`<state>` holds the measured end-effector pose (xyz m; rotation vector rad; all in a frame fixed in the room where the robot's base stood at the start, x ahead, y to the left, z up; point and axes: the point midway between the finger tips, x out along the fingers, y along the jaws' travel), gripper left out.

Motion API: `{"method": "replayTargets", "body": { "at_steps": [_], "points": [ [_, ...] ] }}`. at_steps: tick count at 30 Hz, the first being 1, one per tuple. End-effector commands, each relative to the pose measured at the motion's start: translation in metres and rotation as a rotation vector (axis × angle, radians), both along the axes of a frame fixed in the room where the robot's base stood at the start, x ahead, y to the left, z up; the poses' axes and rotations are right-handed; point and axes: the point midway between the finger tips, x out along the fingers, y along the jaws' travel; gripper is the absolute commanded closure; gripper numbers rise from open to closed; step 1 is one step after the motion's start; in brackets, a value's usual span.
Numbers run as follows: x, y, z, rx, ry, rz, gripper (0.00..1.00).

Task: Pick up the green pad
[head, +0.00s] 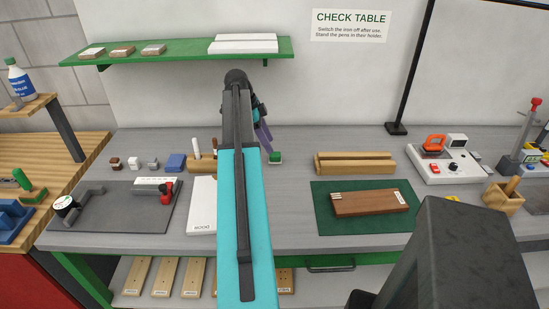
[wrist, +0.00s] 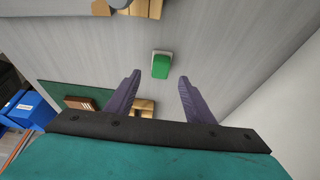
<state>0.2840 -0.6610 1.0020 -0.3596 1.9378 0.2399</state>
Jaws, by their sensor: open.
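The green pad (head: 275,157) is a small green block with a pale layer at its base. It lies on the grey table just right of my arm in the head view. In the wrist view the pad (wrist: 161,66) shows in the gap between the fingertips, a little beyond them. My gripper (wrist: 160,77) is open, with two purple fingers spread wide and nothing between them. In the head view my gripper (head: 264,138) is partly hidden by my arm and is close to the pad. Its height above the table is hard to tell.
A wooden block (head: 355,168) stands to the right, behind a green mat (head: 330,230) with a brown board on it. A blue block (head: 176,162) and pen holder (head: 203,165) are to the left. A green shelf (head: 180,57) hangs above. Table around the pad is clear.

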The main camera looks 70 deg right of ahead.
Motion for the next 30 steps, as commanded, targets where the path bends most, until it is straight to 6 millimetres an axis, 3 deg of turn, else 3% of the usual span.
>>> {"method": "replayTargets", "body": {
  "at_steps": [13,30],
  "points": [
    [-0.002,-0.001,-0.005,0.001,0.0,0.001,0.52],
    [-0.018,-0.008,-0.046,0.0,0.0,0.002,0.52]
  ]
}}
